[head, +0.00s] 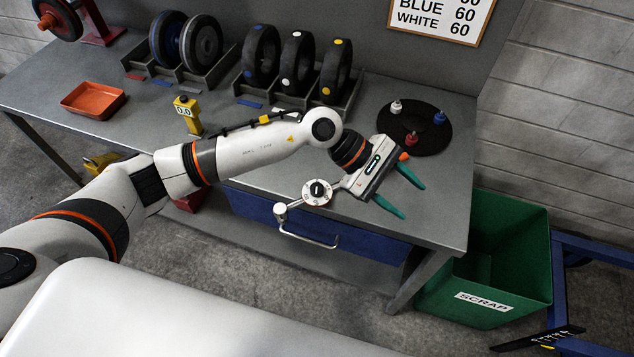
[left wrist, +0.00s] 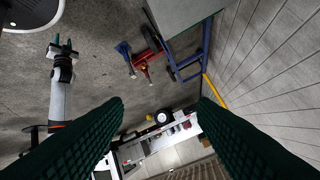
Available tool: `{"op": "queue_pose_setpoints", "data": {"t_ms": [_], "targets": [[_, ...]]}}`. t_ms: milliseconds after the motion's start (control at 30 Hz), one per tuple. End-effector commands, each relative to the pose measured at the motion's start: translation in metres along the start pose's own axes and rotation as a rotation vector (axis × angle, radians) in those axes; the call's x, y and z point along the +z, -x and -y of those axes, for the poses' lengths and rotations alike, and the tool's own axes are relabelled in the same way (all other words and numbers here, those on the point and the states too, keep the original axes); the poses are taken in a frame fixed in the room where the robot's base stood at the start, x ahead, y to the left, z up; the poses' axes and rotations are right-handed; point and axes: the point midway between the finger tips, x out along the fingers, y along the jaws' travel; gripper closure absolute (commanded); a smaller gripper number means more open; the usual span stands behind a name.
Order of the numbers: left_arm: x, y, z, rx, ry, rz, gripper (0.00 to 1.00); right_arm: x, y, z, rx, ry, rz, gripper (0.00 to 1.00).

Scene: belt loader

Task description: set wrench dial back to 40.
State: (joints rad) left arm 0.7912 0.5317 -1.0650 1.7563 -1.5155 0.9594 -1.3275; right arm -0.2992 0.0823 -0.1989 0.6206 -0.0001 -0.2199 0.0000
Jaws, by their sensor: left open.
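A round white dial (head: 317,192) with a black knob shows in the head view at the front edge of the bench, just left of my left wrist. Marks ring its face, but they are too small to read. My left gripper (head: 414,201) is open and empty, with its green fingers spread and pointing away from the dial, over the bench's right front part. In the left wrist view, the left fingers (left wrist: 160,120) frame the floor, and the dial does not show. My right gripper (left wrist: 62,44) shows there at upper left, its fingers apart with nothing visible between them.
The grey bench (head: 440,205) carries black wheels in racks, an orange tray (head: 93,100), a yellow gauge (head: 187,114) and a dark round plate (head: 425,135) with small pegs. A blue drawer (head: 250,207) with a handle is below. A green scrap bin (head: 520,285) stands at right.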

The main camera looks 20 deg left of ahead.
Motion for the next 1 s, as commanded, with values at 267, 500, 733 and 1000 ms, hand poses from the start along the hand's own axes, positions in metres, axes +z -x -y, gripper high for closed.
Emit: {"op": "queue_pose_setpoints", "data": {"t_ms": [267, 500, 733, 1000], "targets": [[0.122, 0.114, -0.016, 0.519, -0.432, 0.637, 0.48, -0.001, 0.001, -0.002, 0.003, -0.001, -0.001, 0.64], [0.143, 0.144, -0.020, 0.640, -0.468, 0.749, 0.48, 0.000, 0.005, -0.004, 0.005, -0.001, -0.001, 0.64], [0.170, 0.122, -0.034, 0.639, -0.464, 0.744, 0.48, 0.001, 0.023, -0.004, 0.005, -0.001, -0.001, 0.64], [0.208, 0.092, -0.052, 0.636, -0.466, 0.744, 0.48, 0.003, 0.040, -0.004, 0.005, -0.001, -0.002, 0.64]]}}
